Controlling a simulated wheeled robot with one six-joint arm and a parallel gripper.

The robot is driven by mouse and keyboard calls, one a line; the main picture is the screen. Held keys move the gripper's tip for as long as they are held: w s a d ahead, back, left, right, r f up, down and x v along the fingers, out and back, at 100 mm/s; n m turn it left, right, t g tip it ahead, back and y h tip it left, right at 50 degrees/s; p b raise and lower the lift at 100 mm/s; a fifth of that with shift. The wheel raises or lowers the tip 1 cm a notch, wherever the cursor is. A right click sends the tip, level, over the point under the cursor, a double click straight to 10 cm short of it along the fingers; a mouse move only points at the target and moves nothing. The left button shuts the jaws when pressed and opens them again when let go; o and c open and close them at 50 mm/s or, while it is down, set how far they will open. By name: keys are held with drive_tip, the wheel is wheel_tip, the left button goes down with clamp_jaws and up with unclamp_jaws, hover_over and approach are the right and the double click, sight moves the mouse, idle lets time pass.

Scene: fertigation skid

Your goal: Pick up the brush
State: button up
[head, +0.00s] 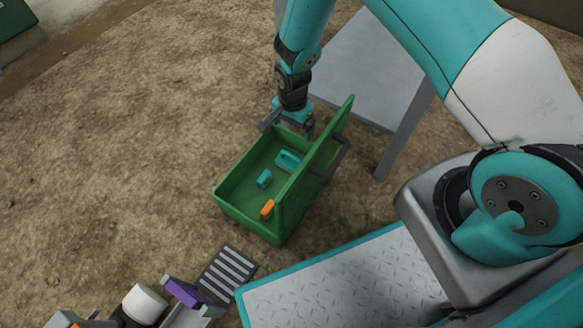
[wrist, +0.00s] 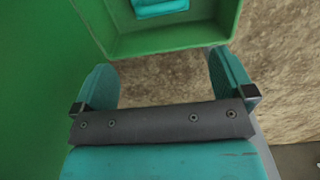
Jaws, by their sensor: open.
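An open green box (head: 238,212) stands on the ground. On its floor lie a larger teal item (head: 288,160), a smaller teal item (head: 264,179) and an orange-topped item (head: 267,208) near the front end. I cannot tell for certain which of these is the brush. My gripper (head: 290,125) points down at the far end of the box, open and empty. In the wrist view, part of a teal item (wrist: 158,7) shows inside the box at the top edge, beyond my gripper (wrist: 163,76) and apart from its fingers.
The box's green lid (head: 318,145) stands raised along its right side, with a dark handle (head: 328,160) outside. It also fills the left of the wrist view (wrist: 35,70). A grey table-like panel (head: 370,70) stands behind. Bare soil (head: 120,120) lies open to the left.

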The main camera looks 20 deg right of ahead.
sight(292, 155)
wheel_tip(292, 155, down, 11)
drive_tip(key=b, duration=0.6)
wheel_tip(292, 155, down, 5)
drive_tip(key=b, duration=0.4)
drive_tip(key=shift+a+f+b, duration=0.15)
drive_tip(key=shift+b, duration=0.2)
drive_tip(key=c, duration=0.6)
